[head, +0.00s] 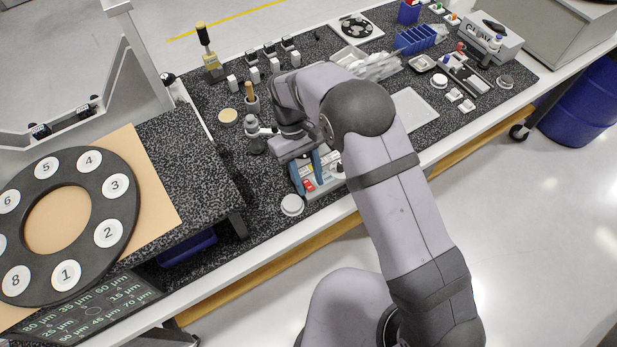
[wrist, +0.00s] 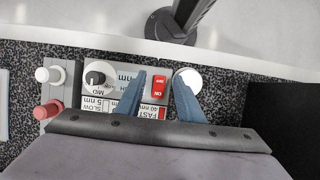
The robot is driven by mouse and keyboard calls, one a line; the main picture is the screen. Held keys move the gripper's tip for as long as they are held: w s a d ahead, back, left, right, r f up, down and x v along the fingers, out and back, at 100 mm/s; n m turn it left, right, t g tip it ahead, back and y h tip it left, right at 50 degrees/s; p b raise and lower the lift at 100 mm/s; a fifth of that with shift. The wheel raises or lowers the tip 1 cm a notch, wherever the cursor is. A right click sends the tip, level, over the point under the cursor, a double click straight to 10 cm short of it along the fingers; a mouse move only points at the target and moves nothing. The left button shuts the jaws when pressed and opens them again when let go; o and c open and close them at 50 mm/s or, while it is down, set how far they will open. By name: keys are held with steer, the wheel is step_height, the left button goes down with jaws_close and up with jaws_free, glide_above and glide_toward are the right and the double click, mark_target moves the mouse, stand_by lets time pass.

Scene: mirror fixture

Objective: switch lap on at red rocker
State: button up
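The red rocker (wrist: 158,88) is on a pale labelled control panel (wrist: 124,88). Small white lettering shows on the rocker; I cannot tell for sure which side is pressed. In the head view the rocker (head: 308,185) shows as a small red patch beside my gripper's blue fingers. My gripper (wrist: 159,78) is open and empty, its two blue fingers apart. In the wrist view the rocker appears between them; I cannot tell the height gap or any contact. The panel's lower part is hidden by my gripper's body.
A black-and-white knob (wrist: 97,76) sits left of the rocker, by SLOW and FAST labels. A white button (wrist: 48,75) and a red button (wrist: 47,110) stand further left. A white round disc (head: 292,205) lies near the bench's front edge. A tan-topped bottle (head: 250,94) stands behind.

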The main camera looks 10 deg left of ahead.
mark_target(307, 179)
steer(key=shift+r, duration=0.1)
steer(key=b+v, duration=0.3)
steer(key=v, duration=0.4)
steer(key=shift+a, duration=0.1)
stand_by(0.3)
steer(key=s+d+r+m+t+y, duration=0.15)
steer(key=d+m, duration=0.25)
steer(key=d, duration=1.2)
steer(key=s+d+f+m+t+y+b, duration=0.1)
steer(key=s+d+m, duration=0.4)
steer(key=s+d, duration=0.6)
steer(key=shift+d+f+t+y, duration=0.3)
steer(key=shift+f+t+y, duration=0.05)
steer(key=shift+f, duration=0.35)
